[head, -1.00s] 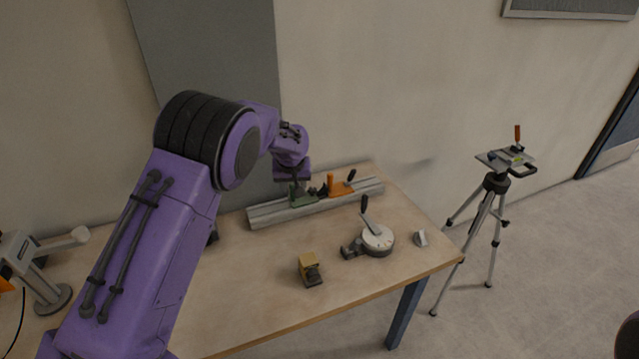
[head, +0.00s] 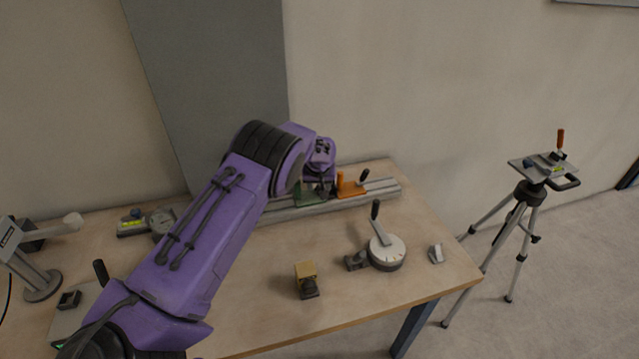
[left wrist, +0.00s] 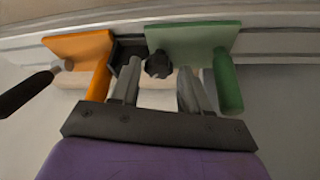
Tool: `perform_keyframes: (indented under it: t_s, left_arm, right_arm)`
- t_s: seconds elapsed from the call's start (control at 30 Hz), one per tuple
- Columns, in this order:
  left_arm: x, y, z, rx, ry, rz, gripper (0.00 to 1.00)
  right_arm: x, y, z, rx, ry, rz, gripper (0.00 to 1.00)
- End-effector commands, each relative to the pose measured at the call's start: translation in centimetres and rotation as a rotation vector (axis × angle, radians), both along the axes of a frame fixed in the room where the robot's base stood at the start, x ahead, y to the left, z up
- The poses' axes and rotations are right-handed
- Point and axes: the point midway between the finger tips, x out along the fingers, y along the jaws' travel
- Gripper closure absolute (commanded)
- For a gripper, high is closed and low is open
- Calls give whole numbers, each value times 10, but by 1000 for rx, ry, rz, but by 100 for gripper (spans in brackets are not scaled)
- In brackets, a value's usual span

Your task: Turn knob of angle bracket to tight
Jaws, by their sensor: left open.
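On the grey rail sit a green angle bracket (left wrist: 195,40) with a green upright post, and an orange bracket (left wrist: 80,48) with a black-handled lever. A black lobed knob (left wrist: 158,64) shows against the left part of the green bracket. My left gripper (left wrist: 160,70) is open, with one finger on each side of the knob in the picture; I cannot tell whether they touch it. In the head view the left gripper (head: 318,184) is over the green bracket (head: 304,194), with the orange bracket (head: 350,187) to its right. The knob is hard to make out there.
The rail (head: 385,190) lies along the table's back by the wall. A dial with a lever (head: 386,252), a small yellow-and-black block (head: 307,279) and a small grey piece (head: 436,253) stand nearer the front. A tripod (head: 528,195) stands off the table's right.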

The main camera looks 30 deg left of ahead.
Motion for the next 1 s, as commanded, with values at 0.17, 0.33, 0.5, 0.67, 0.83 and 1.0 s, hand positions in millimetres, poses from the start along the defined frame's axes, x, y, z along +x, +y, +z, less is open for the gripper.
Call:
perform_keyframes:
  t_s: [0.17, 0.33, 0.5, 0.67, 0.83, 1.0]
  left_arm:
    - [3, 0, -6, 0, -1, -1, 54]
    - [3, 0, -6, 0, -1, -3, 61]
    - [3, 0, -6, 0, -1, -3, 96]
    - [3, 0, -6, -1, -2, -9, 96]
    - [2, 1, -7, -2, -1, -52, 96]
    - [2, 2, -7, -4, -2, -150, 96]
  right_arm:
    - [0, 0, 1, -1, -1, 0, 57]
    - [0, 0, 1, 0, 0, 0, 57]
    - [0, 0, 1, 0, 0, 0, 57]
    - [0, 0, 0, 0, 0, 0, 57]
    - [0, 0, -2, 0, 0, 0, 57]
    - [0, 0, -7, 0, 0, 0, 57]
